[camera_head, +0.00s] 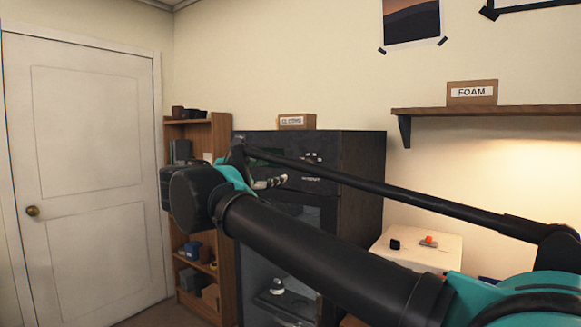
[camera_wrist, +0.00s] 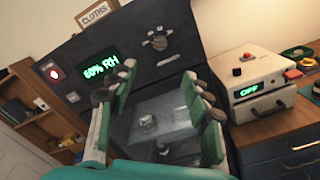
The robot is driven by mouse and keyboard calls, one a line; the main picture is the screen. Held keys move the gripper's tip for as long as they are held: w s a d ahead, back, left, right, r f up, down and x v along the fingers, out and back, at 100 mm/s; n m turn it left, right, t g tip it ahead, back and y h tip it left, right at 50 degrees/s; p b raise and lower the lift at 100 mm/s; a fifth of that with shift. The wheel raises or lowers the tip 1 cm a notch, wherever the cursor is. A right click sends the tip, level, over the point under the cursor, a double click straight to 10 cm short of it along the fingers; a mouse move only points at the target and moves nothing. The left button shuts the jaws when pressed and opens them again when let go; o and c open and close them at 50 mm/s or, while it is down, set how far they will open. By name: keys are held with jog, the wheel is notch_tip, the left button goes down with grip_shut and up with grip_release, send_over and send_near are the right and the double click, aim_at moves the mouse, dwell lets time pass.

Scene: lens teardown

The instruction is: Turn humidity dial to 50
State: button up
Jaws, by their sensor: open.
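The humidity dial (camera_wrist: 160,42) is a round knob with a light pointer on the dark front panel of a cabinet (camera_wrist: 190,25), in the wrist view. Pale marks surround it. A green display (camera_wrist: 106,68) left of the dial reads "80% RH" or "60% RH"; the first digit is unclear. My gripper (camera_wrist: 158,75) is open and empty, its two fingers spread below the dial and apart from it. In the head view the cabinet (camera_head: 355,165) stands beyond my arm, and my gripper (camera_head: 268,183) is in front of its upper part. The dial's setting is too small to read.
A lit red button (camera_wrist: 54,73) is on the panel's left. A white box with an "OFF" display (camera_wrist: 249,91) stands on a bench at right. A wooden shelf unit (camera_head: 220,140) is left of the cabinet. A "CLOTHS" box (camera_wrist: 95,14) sits on top.

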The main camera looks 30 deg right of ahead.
aim_at(306, 165)
jog(key=x, duration=1.7)
jog(key=shift+d+f, duration=0.1)
jog(key=shift+d, duration=0.05)
jog(key=c, duration=1.1)
jog(key=shift+m, duration=0.4)
jog(key=m, duration=0.3)
jog(key=shift+m, duration=0.3)
jog(key=m, duration=0.4)
jog(key=shift+m, duration=0.3)
